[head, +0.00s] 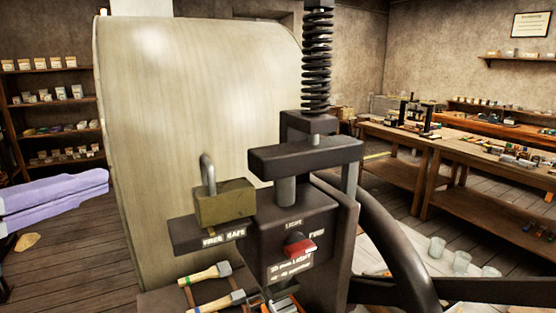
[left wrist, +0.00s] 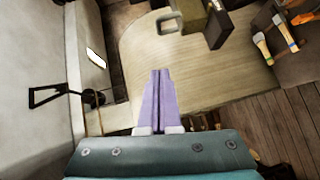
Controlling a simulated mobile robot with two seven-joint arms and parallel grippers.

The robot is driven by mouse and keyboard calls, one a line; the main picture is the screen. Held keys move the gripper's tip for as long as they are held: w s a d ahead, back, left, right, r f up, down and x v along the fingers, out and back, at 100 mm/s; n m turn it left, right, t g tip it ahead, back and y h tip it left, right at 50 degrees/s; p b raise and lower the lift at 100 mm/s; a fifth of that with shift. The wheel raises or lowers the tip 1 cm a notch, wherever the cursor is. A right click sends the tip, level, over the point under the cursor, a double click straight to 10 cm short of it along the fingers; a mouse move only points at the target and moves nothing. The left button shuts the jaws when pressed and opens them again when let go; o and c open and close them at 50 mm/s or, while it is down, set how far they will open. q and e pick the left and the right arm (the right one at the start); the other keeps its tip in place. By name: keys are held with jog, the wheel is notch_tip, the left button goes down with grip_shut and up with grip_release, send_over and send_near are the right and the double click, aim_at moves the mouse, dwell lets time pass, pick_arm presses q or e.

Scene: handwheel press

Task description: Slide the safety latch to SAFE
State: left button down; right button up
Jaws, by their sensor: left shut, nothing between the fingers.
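The safety latch looks like an olive padlock-shaped block (head: 225,204) with a grey shackle, upright on a dark ledge (head: 185,234) of the press. The ledge is lettered FREE at left and SAFE at right. The block stands above both words, so I cannot tell its setting. It also shows at the top of the left wrist view (left wrist: 193,14). My left gripper (head: 106,178), with lilac fingers, is shut and empty, left of the latch and apart from it. Its fingers also show in the left wrist view (left wrist: 161,73). My right gripper is out of view.
A large pale curved panel (head: 190,110) rises behind the latch. Right of the latch stand the dark press head (head: 305,158), a red knob (head: 300,246) and a big handwheel (head: 395,240). Hammers (head: 205,274) lie below the ledge. Workbenches (head: 450,150) stand at the right.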

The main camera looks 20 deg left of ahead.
pick_arm(q)
jog(key=p, duration=0.3)
send_near(201, 160)
jog(key=w+a, duration=0.2)
jog(key=a, duration=0.1)
jog(key=shift+w+d+f+p, duration=0.15)
jog(key=shift+w+d+p, duration=0.2)
jog(key=shift+w, duration=0.3)
jog(key=shift+w+d+f+p, duration=0.2)
jog(key=shift+w+d, duration=0.15)
jog(key=shift+w, duration=0.3)
jog(key=shift+w+d+f+p, duration=0.1)
jog(key=shift+w+d+p, duration=0.25)
jog(key=shift+w, duration=0.35)
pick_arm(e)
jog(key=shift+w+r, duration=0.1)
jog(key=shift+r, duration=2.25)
pick_arm(q)
jog(key=shift+d, duration=0.1)
